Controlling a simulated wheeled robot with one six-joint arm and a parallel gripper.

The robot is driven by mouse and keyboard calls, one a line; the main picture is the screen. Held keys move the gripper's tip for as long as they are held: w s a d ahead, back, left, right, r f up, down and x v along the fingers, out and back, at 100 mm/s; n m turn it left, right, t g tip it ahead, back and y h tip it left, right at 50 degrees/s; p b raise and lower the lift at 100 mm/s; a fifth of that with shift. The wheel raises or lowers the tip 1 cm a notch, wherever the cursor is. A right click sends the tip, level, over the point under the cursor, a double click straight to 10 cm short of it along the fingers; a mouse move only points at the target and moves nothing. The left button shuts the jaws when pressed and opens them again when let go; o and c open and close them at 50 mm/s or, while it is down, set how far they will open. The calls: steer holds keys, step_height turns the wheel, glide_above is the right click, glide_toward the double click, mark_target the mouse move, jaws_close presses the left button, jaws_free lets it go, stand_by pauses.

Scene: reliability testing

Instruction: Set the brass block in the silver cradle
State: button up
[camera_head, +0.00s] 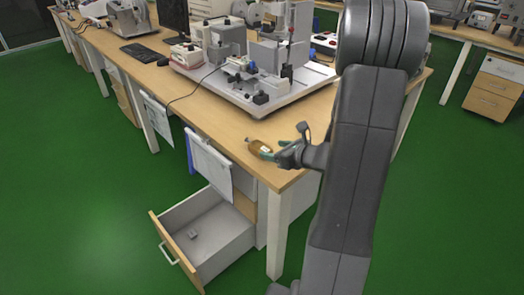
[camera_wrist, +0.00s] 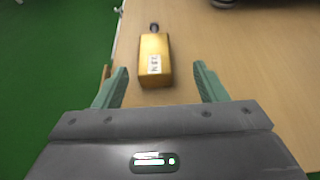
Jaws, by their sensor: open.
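The brass block (camera_wrist: 154,50) lies on the wooden table near its edge. It has a white printed label on its near part and a dark knob at its far end. In the head view the block (camera_head: 257,146) is small, near the table's front corner. My gripper (camera_wrist: 160,68) is open, its two green fingers apart with the block ahead and between them; I see no contact. In the head view my gripper (camera_head: 285,143) is low over the table corner, just right of the block. I cannot tell which part, if any, is the silver cradle.
A test rig on a pale base plate (camera_head: 262,106) stands on the table (camera_head: 225,118) behind the block. A drawer (camera_head: 205,240) hangs open below, with a small grey item (camera_head: 193,234) inside. Clipboards (camera_head: 210,165) hang at the table's side. Bare tabletop lies right of the block.

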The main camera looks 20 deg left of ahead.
mark_target(262, 147)
steer(key=shift+a+f, duration=0.15)
steer(key=shift+a, duration=0.4)
steer(key=x, duration=0.4)
steer(key=shift+a, duration=0.25)
jaws_close()
